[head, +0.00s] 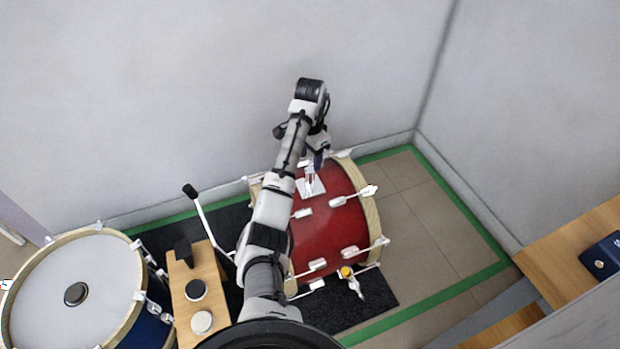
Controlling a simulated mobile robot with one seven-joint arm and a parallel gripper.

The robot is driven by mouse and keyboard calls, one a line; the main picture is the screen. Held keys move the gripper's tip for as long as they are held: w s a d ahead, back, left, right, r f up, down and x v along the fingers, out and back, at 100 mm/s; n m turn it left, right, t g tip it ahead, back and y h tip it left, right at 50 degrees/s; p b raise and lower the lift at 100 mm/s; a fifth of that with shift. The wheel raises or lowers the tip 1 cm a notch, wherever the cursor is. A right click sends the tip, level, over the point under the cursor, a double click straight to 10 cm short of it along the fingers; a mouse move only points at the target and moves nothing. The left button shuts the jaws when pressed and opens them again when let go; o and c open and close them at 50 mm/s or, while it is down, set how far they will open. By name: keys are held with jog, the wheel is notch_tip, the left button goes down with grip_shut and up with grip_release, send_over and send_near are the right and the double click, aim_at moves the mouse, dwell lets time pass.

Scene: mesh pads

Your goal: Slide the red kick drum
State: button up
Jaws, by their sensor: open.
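The red kick drum (335,235) lies on its side in the head view, with pale wood hoops and white lugs and claws. It rests on a dark mat (370,308). My arm crosses in front of its left part and hides much of that side. My gripper (318,160) is open and empty, at the drum's far upper edge, just beyond a shiny bracket (310,183) on the shell. I cannot tell whether it touches the drum.
A blue drum (75,290) with a white head stands at left, beside a small wooden stand (195,290). Walls close in behind and at right. Tiled floor (430,230), edged by green tape, is clear right of the drum. A wooden table (560,250) stands at far right.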

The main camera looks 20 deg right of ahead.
aim_at(310, 170)
notch_tip(310, 170, down, 7)
jog(key=shift+f, duration=0.15)
grip_shut()
dwell(0.5)
